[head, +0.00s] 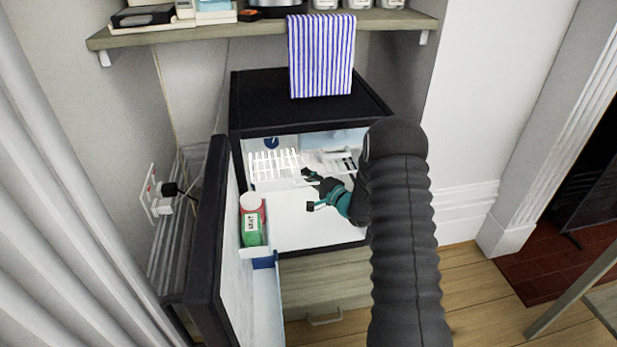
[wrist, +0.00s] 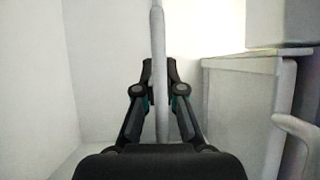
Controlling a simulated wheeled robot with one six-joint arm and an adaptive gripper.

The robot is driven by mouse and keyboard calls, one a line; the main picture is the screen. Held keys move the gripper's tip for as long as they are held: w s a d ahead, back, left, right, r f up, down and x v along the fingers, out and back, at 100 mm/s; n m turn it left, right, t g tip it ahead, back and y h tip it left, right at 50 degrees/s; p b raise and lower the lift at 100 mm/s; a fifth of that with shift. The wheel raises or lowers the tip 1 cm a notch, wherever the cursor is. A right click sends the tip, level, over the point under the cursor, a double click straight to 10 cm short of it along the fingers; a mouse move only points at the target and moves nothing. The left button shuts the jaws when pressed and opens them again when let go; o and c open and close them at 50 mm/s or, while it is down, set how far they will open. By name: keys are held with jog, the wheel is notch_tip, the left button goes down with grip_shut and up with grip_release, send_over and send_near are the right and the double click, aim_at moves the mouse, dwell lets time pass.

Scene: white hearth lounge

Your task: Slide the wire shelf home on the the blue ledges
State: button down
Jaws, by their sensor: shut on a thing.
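The white wire shelf (head: 274,163) is inside the open small fridge (head: 310,107), in its upper left part, with its bars showing in the head view. My gripper (head: 309,181) is inside the fridge, at the shelf's right front. In the wrist view my gripper (wrist: 159,78) is shut on a pale bar of the wire shelf (wrist: 158,28), seen edge-on. The rest of the shelf is hidden in that view. I cannot make out the blue ledges clearly in either view, nor whether the shelf rests on them.
The dark-edged fridge door (head: 208,235) stands open at the left, its rack holding a green bottle (head: 251,227). A pale slotted part (head: 336,161) shows at the right inside. A striped towel (head: 321,55) hangs above from a wooden shelf (head: 265,32). The fridge floor looks clear.

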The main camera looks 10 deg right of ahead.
jog(key=c, duration=1.2)
grip_release()
jog(key=s, duration=0.9)
jog(key=shift+p, duration=0.4)
